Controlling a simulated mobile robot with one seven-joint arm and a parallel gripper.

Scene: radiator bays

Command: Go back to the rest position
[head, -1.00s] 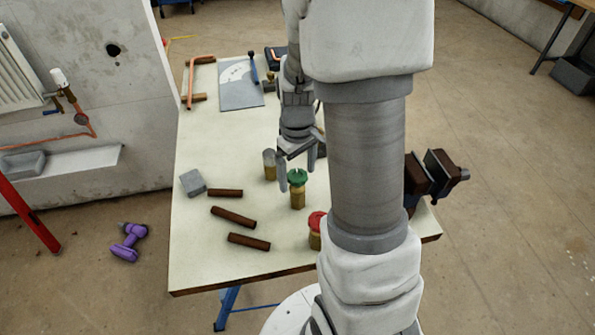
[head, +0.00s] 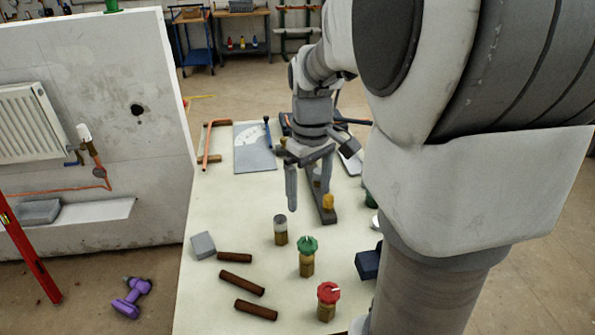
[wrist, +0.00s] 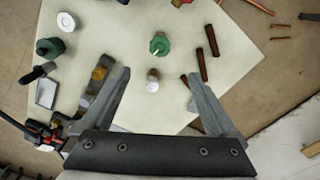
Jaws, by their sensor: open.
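My gripper (head: 308,185) is above the table (head: 225,285) in the head view, fingers pointing down. It is open and nothing is between its fingers. In the wrist view, my gripper (wrist: 157,78) has its fingers spread wide. A grey-capped brass valve (head: 280,230) and a green-capped brass valve (head: 307,257) stand upright on the table, nearer the head camera than the fingers and apart from them. In the wrist view, the grey-capped valve (wrist: 152,80) and the green-capped valve (wrist: 159,44) lie beyond the fingertips. My arm hides the table's right side.
A red-capped valve (head: 327,300) stands near the front. Several brown pipe pieces (head: 241,283) and a grey block (head: 203,245) lie at left. A radiator (head: 35,122) hangs on the left wall.

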